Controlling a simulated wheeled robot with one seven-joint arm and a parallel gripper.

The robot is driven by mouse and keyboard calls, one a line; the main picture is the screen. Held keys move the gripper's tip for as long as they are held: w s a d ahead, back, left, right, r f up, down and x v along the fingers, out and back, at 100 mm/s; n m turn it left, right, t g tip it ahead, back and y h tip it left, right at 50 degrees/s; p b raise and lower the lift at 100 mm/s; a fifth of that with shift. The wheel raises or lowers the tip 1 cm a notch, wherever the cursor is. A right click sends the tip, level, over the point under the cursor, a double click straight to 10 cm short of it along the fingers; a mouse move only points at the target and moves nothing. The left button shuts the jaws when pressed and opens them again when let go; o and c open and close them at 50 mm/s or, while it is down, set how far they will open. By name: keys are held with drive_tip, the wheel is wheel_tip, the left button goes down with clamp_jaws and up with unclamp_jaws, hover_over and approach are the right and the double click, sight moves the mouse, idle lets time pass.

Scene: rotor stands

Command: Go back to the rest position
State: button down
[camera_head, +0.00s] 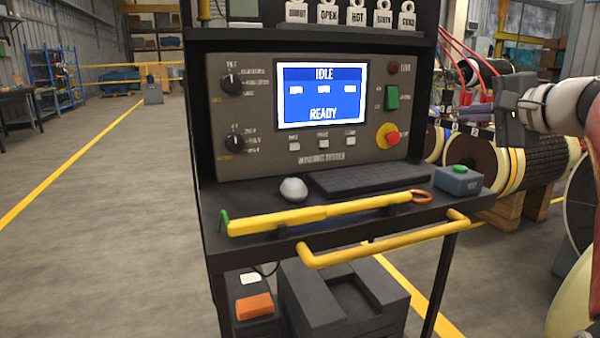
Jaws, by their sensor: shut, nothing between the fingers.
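My gripper (470,110) is at the upper right, to the right of the test cart and above the rotor on its stand. Its fingers point left and are close together, with nothing held. The dark gripper body joins my white arm, which runs off the right edge. The winding tester (225,110) on the cart has a lit blue screen (322,97) reading "IDLE" and "READY". A green switch (392,97) and a red knob on yellow (388,136) are on its panel.
A yellow handle (385,242) juts forward. A rotor (545,163) stands right. Floor at left is clear.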

drive_tip(key=s+a+f+n+g+h, duration=0.1)
drive_tip(key=s+a+f+n+g, duration=0.2)
drive_tip(key=s+a+f, duration=0.5)
drive_tip(key=s+a+f+n+g+h, duration=0.1)
drive_tip(key=s+a+f+n+g, duration=0.35)
drive_tip(key=f, duration=0.65)
drive_tip(key=s+a+f+n+h, duration=0.1)
drive_tip(key=s+f+n+h, duration=0.1)
drive_tip(key=s+f, duration=0.4)
drive_tip(key=s+a+f+n+g+h, duration=0.1)
drive_tip(key=s+a+f+n, duration=0.1)
drive_tip(key=s+f, duration=0.5)
wheel_tip(320, 180, down, 2)
drive_tip(key=shift+s+f+n+h, duration=0.1)
drive_tip(key=shift+s+n+h, duration=0.1)
drive_tip(key=shift+n+h, duration=0.35)
